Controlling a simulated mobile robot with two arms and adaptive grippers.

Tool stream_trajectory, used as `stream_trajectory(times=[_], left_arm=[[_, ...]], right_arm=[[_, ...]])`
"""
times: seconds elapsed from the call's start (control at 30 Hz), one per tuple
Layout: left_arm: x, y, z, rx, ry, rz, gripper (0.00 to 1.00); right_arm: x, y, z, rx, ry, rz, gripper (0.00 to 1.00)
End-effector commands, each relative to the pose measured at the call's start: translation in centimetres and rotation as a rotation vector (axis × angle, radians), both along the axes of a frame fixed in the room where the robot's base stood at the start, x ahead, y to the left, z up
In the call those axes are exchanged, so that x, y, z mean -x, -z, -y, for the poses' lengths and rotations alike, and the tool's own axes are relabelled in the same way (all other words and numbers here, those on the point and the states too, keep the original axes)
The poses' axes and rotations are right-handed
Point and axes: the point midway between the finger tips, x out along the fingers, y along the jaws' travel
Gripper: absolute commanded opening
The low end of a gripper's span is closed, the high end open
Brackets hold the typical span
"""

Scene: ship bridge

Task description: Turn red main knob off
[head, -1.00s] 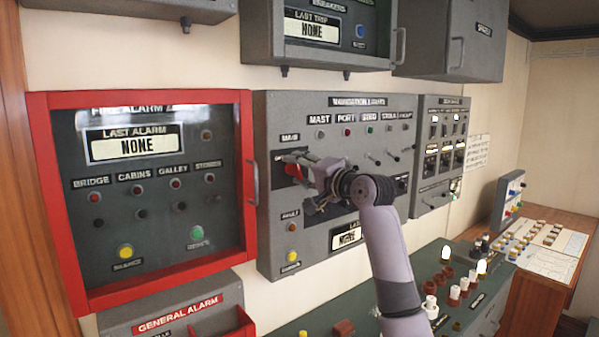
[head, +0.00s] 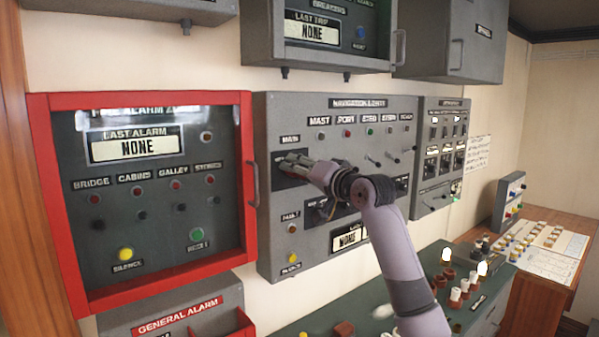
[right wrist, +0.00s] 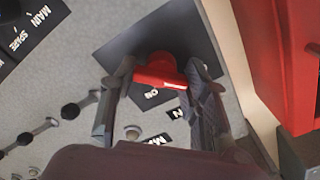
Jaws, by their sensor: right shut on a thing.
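The red main knob (right wrist: 158,72) sits on a dark square plate (right wrist: 120,55) under the MAIN label of the grey navigation lights panel (head: 345,112). My right gripper (head: 290,162) reaches it from the right in the head view and hides the knob there. In the right wrist view, my right gripper (right wrist: 162,72) has a finger on each side of the knob and is shut on it. My left gripper is not in view.
The red-framed fire alarm box (head: 245,125) stands left of the panel, with a handle at its right edge. Other small knobs and switches (head: 375,160) lie right of the gripper. A console with lamps and buttons (head: 465,290) is below right.

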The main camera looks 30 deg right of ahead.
Motion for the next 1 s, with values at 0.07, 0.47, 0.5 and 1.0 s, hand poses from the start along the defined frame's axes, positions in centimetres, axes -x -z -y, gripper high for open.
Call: stream_trajectory(times=[0.07,0.47,0.5,1.0], left_arm=[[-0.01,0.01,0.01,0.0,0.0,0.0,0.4],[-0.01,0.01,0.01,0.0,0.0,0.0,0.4],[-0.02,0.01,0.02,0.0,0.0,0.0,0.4],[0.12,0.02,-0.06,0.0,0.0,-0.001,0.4]], right_arm=[[-0.04,0.18,-0.04,0.005,0.0,-0.004,0.15],[-0.03,0.14,-0.01,0.004,0.001,-0.003,0.52],[-0.03,0.12,-0.01,0.004,0.0,-0.003,0.55],[0.46,0.02,0.1,0.003,0.001,0.0,0.63]])
